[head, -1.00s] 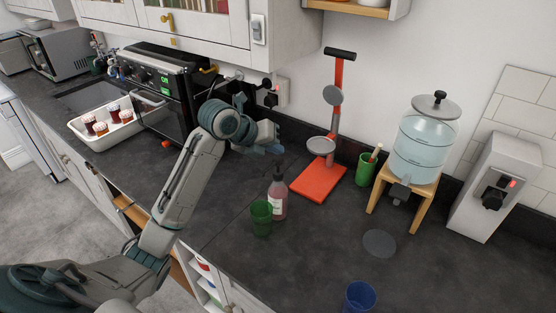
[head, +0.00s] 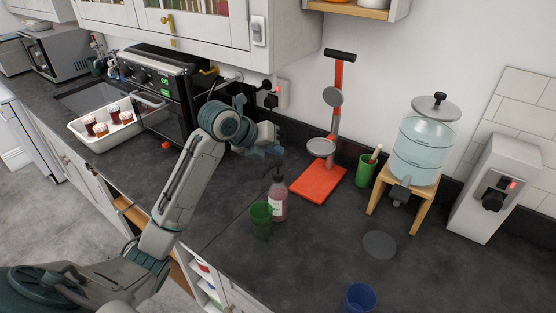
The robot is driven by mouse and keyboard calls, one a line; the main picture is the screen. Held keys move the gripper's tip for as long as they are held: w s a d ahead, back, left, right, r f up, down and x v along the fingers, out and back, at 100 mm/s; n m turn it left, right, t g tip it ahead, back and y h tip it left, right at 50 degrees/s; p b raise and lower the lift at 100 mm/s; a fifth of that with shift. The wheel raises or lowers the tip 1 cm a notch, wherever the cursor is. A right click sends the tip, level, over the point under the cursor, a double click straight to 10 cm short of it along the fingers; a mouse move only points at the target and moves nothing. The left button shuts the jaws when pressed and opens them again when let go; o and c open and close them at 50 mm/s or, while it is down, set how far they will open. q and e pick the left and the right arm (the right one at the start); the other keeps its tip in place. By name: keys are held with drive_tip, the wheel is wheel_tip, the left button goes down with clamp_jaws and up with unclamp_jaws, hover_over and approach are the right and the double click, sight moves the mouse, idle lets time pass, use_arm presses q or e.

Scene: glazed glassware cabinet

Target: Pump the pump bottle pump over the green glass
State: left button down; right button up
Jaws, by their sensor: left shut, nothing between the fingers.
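The pump bottle (head: 279,204) stands on the dark counter, with pinkish contents, a white label and a dark pump head (head: 277,176). The green glass (head: 261,221) stands upright just in front and to the left of it, close beside the bottle. The pump's dark spout points left, toward the side of the glass. My left gripper (head: 272,151) is shut and empty, just above and behind the pump head in the picture. Whether it touches the pump is not clear. The inside of the glass is too dark to read. My right gripper is not in view.
A red-based stand (head: 320,182) and a green cup with a stick (head: 364,171) are right of the bottle. A water dispenser (head: 424,140) stands on a wooden stool. A blue cup (head: 359,298) is at the front. A black oven (head: 160,95) is behind my left arm.

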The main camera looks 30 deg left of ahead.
sight(278, 160)
use_arm(q)
drive_tip(key=shift+f, duration=0.15)
idle(0.6)
drive_tip(key=shift+f, duration=0.3)
drive_tip(key=shift+f+b, duration=0.85)
drive_tip(key=shift+f, duration=0.2)
idle(0.9)
idle(0.3)
drive_tip(key=shift+r+p, duration=1.15)
drive_tip(key=shift+r, duration=0.35)
wheel_tip(278, 160, up, 5)
drive_tip(key=p, duration=0.4)
